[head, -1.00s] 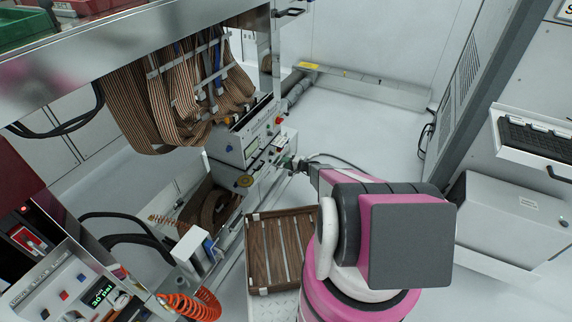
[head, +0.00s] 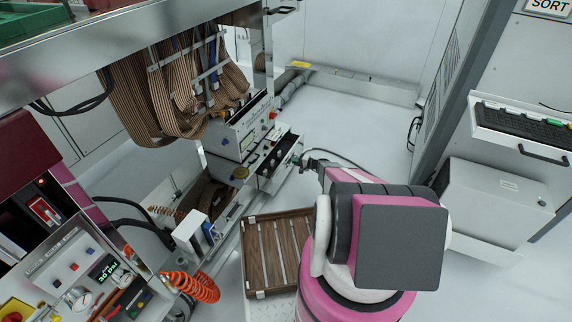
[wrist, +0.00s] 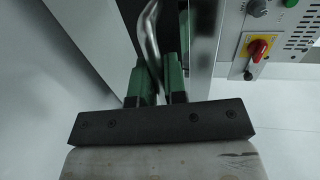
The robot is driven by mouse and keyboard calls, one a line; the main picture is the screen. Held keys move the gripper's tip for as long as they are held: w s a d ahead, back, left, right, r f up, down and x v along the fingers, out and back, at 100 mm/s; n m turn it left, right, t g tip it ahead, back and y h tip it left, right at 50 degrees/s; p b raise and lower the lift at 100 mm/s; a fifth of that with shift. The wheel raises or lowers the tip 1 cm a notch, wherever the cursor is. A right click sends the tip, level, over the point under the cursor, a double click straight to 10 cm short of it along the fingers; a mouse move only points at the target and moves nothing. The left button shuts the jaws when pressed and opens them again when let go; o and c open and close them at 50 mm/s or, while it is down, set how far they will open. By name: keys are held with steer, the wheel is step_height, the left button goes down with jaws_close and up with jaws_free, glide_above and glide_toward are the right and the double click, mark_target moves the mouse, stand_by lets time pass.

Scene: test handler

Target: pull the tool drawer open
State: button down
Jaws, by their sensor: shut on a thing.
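The tool drawer (head: 279,168) is in the head view, low on the test handler below a panel with knobs. It stands part-way out and its dark inside shows, with small items in it. My gripper (head: 299,161) is at the drawer's front, small and partly hidden by my arm. In the wrist view, the green fingers of my gripper (wrist: 160,82) are shut on a bent metal bar handle (wrist: 150,38). The handle runs up between the fingers.
Striped ribbon cables (head: 150,105) hang above left. An orange coiled hose (head: 195,288) is at lower left. A grey cabinet (head: 490,205) stands at right. Open floor (head: 350,115) lies behind the drawer.

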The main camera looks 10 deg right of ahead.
steer(key=f+v, duration=0.1)
steer(key=v, duration=0.8)
steer(key=f+v, duration=0.2)
steer(key=v, duration=0.8)
steer(key=shift+s+d+f, duration=0.25)
steer(key=shift+f, duration=0.15)
steer(key=c, duration=1.2)
jaws_free()
steer(key=v, duration=1)
steer(key=shift+s+d+r, duration=0.1)
steer(key=shift+s+d, duration=0.15)
steer(key=shift+d, duration=0.05)
